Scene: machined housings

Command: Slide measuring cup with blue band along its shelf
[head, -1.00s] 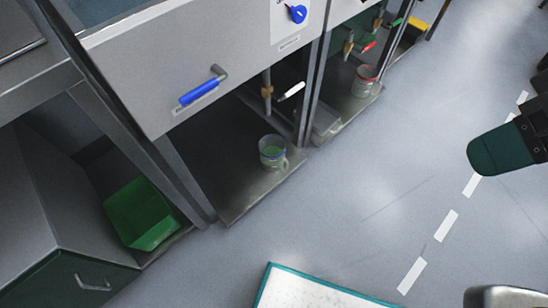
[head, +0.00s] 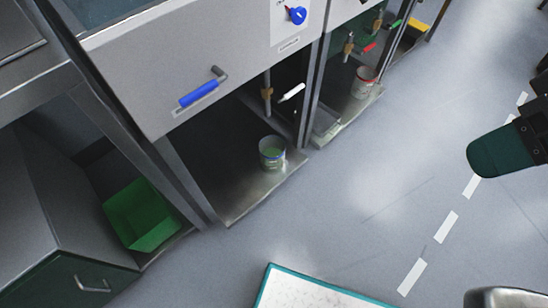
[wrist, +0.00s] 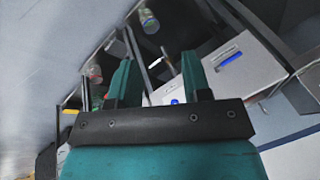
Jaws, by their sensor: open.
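The measuring cup with the blue band (head: 271,152) stands upright on a low, dark metal shelf (head: 243,205) under the panel with the blue handle. It holds something greenish, and no handle shows on it now. In the wrist view a small clear cup (wrist: 148,20), which looks like the same one, is beyond the fingertips at the top. My gripper (wrist: 158,62) is open and empty, its two green fingers apart and well away from the shelf. The fingers do not show in the head view, only a dark green part of my arm at the right.
A red-banded cup (head: 364,80) stands in the neighbouring bay, past metal posts (head: 312,85). A white-tipped valve lever (head: 291,93) hangs above the shelf. A green bin (head: 143,215) sits in the left bay. A teal-edged white surface (head: 305,292) is at the bottom; open floor lies between.

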